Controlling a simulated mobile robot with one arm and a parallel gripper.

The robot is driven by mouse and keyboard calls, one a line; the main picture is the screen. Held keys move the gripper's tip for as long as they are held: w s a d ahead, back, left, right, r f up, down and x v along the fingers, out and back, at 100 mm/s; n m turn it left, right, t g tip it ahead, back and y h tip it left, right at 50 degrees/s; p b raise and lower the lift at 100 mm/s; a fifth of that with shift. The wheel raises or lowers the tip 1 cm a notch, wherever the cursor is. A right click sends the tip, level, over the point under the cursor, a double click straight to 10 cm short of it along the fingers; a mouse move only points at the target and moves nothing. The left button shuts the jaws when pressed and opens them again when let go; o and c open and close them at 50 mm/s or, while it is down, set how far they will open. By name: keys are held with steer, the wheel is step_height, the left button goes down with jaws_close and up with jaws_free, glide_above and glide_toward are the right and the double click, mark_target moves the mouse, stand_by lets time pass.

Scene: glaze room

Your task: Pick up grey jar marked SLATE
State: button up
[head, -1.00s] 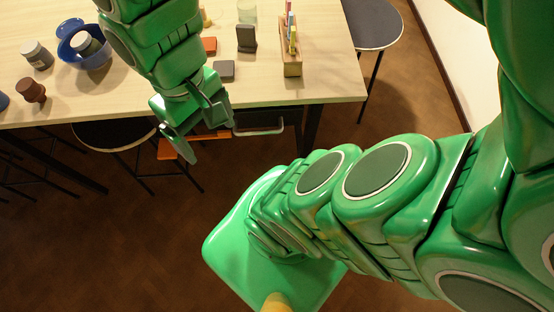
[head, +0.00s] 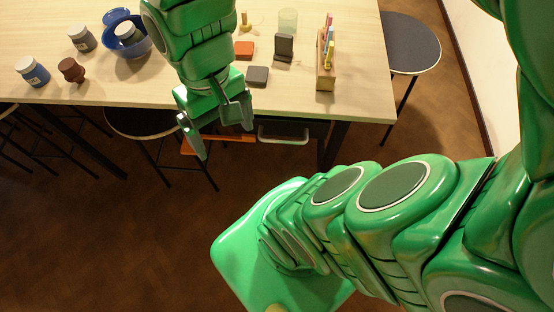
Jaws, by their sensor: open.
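Two grey jars show in the head view, and their label text is too small to read. One grey jar (head: 81,39) stands on the table (head: 185,88), left of a blue bowl (head: 134,66). The other grey jar (head: 127,34) is in the blue bowl. I cannot tell which is marked SLATE. My gripper (head: 222,136) is open and empty, pointing down at the table's front edge, to the right of and nearer than both jars.
A blue jar (head: 33,71) and a brown turned object (head: 71,70) stand near the table's front left. An orange block (head: 244,50), grey block (head: 257,76), dark stand (head: 284,47) and wooden holder (head: 326,72) are on the right. Stools (head: 411,43) flank the table.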

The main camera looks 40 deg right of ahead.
steer(key=w+a+r+m+t+y, duration=0.1)
steer(key=w+a+m+y, duration=0.2)
steer(key=w, duration=0.6)
steer(key=w+a+r+m+y, duration=0.1)
steer(key=w+a+r+m, duration=0.1)
steer(key=w+a, duration=0.5)
steer(key=m+t+y, duration=0.7)
steer(key=m, duration=1.1)
glide_above(79, 28)
steer(key=f, duration=0.6)
steer(key=shift+s+a+f, duration=0.15)
steer(key=shift+s+f, duration=0.05)
steer(key=shift+s, duration=0.05)
steer(key=shift+w+f, duration=0.25)
steer(key=shift+w, duration=0.05)
steer(key=shift+f, duration=1.95)
step_height(79, 28, down, 3)
steer(key=shift+f, duration=0.1)
steer(key=x, duration=0.2)
steer(key=shift+w+a, duration=0.2)
steer(key=shift+a, duration=0.1)
steer(key=c, duration=1.3)
